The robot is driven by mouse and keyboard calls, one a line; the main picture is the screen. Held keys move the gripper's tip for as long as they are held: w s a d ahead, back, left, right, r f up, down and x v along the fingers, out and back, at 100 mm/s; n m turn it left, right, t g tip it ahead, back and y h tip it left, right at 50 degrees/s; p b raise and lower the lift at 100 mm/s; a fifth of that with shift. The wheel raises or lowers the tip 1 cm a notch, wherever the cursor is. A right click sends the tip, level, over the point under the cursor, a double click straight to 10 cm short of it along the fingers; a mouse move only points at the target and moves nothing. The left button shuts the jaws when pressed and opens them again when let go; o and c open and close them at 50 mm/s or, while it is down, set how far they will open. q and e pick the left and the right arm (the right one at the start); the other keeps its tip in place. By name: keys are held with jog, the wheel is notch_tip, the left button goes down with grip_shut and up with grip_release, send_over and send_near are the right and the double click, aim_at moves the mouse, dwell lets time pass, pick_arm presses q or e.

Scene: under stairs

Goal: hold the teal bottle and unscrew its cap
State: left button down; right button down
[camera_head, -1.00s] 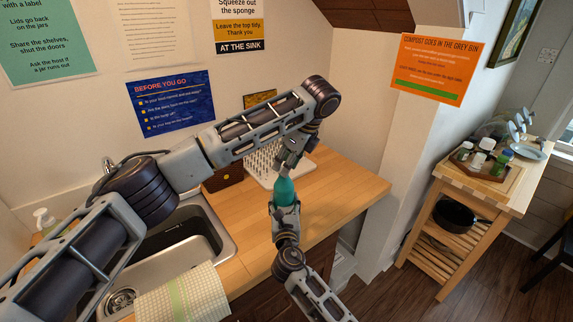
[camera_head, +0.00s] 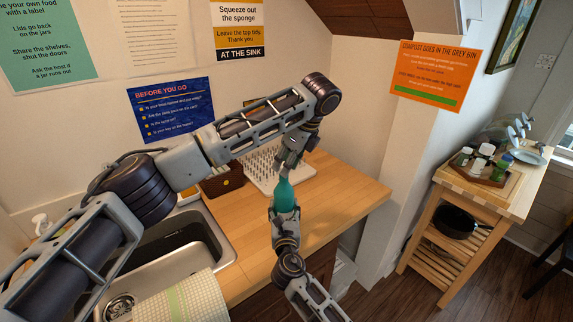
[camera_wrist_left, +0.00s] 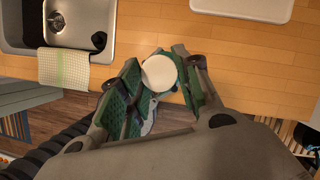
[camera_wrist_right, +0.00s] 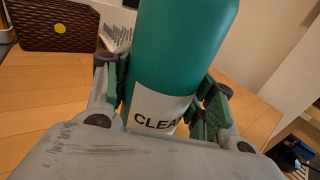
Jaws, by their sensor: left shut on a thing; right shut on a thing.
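The teal bottle (camera_head: 285,196) stands upright above the counter, between my two grippers. My right gripper (camera_head: 285,213) is shut around its body from below; the right wrist view shows the teal body (camera_wrist_right: 182,45) and a white label reading "CLEA", partly covered. My left gripper (camera_head: 291,160) is at the top of the bottle. In the left wrist view its green-padded fingers (camera_wrist_left: 160,82) are shut on the round white cap (camera_wrist_left: 158,73), seen from above. The cap is hidden by the fingers in the head view.
A white spiked drying rack (camera_head: 275,172) and a brown box (camera_head: 222,181) are behind on the wooden counter (camera_head: 340,192). The sink (camera_head: 170,255) with a striped towel (camera_head: 185,302) is at left. A wooden trolley (camera_head: 490,190) with jars stands at right, past the wall's edge.

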pick_arm(q)
jog(key=shift+r, duration=0.1)
dwell(0.3)
jog(key=shift+r, duration=2.95)
jog(key=shift+f, duration=0.1)
jog(key=w+d+f+m+t+h, duration=0.1)
jog(key=w+d+f+m, duration=0.3)
jog(key=f, duration=0.5)
jog(key=w+d+f+m+t+h, duration=0.1)
jog(key=w+d+f+m, duration=0.4)
jog(key=f, duration=0.5)
jog(key=shift+d+m+h, duration=0.6)
jog(key=shift+d+m, duration=0.1)
jog(key=shift+d, duration=0.25)
jog(key=shift+w+f, duration=0.1)
jog(key=shift+f, duration=3.15)
jog(key=shift+f, duration=1.85)
